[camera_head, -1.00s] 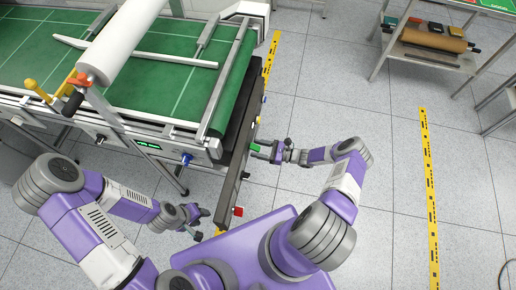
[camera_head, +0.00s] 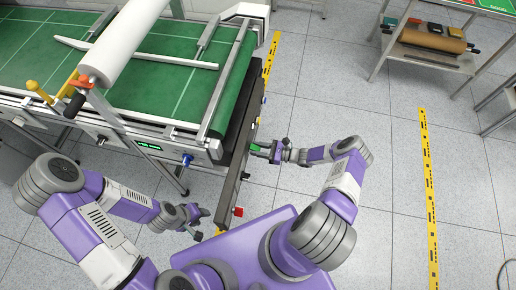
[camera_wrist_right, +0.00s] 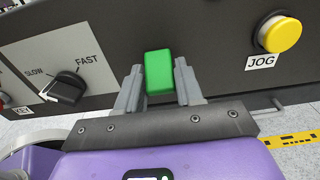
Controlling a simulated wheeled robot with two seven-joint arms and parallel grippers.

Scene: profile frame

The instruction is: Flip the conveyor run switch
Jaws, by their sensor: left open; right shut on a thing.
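The conveyor (camera_head: 170,60) has a green belt and lies at the upper left of the head view. A dark control panel runs along its end (camera_head: 229,178) and faces the right wrist camera (camera_wrist_right: 215,50). A green switch (camera_wrist_right: 159,72) stands out from the panel, and its label is not visible. My right gripper (camera_wrist_right: 158,82) is shut on the green switch, one finger on each side; it also shows at the panel in the head view (camera_head: 262,149). My left gripper (camera_head: 198,222) is open and empty, low beside the panel, apart from it.
A yellow JOG button (camera_wrist_right: 280,33) is right of the switch. A black SLOW/FAST knob (camera_wrist_right: 67,87) is to its left. A red button (camera_head: 238,211) sits near the panel's close end. A shelf (camera_head: 430,50) stands at the upper right. The floor between is clear.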

